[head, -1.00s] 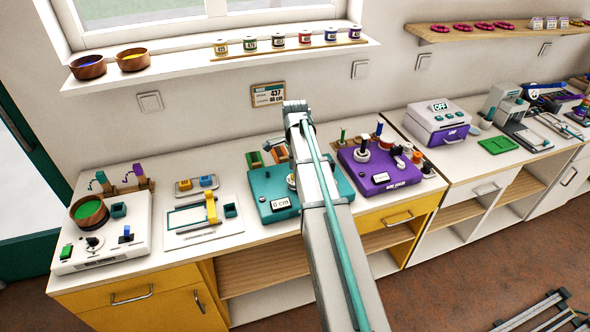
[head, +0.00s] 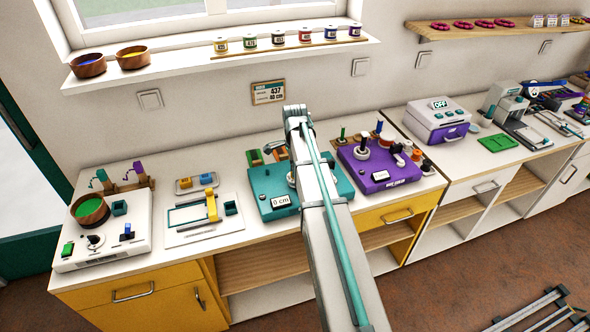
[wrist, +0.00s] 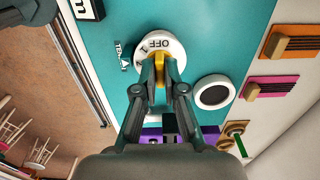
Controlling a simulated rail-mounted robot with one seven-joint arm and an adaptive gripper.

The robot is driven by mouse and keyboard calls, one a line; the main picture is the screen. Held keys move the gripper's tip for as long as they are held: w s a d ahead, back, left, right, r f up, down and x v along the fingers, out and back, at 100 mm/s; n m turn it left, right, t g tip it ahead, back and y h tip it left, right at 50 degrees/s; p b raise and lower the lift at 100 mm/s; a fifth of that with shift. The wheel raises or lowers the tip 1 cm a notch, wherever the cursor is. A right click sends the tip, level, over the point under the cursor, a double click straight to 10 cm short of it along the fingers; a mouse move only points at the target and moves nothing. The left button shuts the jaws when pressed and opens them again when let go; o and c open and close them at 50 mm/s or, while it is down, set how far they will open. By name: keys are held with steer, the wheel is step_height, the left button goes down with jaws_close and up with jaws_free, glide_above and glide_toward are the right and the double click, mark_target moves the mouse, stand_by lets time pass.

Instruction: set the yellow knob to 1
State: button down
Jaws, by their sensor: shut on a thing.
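The teal board (head: 262,180) stands on the bench, partly hidden by my arm in the head view. The wrist view looks down on its teal face (wrist: 222,50). There a white dial (wrist: 176,46) carries the marks OFF and 1. The yellow knob (wrist: 159,70) rises from this dial. My gripper (wrist: 161,66) is shut on the yellow knob, a finger on each side. A small white label with a triangle (wrist: 124,59) lies left of the dial, and the 1 is the mark nearer to it. My arm hides the knob in the head view.
A round dark-and-white piece (wrist: 213,92) sits right of the dial. The purple board (head: 372,172) stands close on the right. A white board with a yellow slider (head: 211,205) is on the left.

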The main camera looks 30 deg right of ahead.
steer(key=shift+n, duration=0.5)
steer(key=n, duration=0.3)
steer(key=shift+n, duration=2.4)
steer(key=c, duration=1.3)
jaws_free()
steer(key=shift+o, duration=0.2)
steer(key=shift+r, duration=0.1)
step_height(320, 180, up, 12)
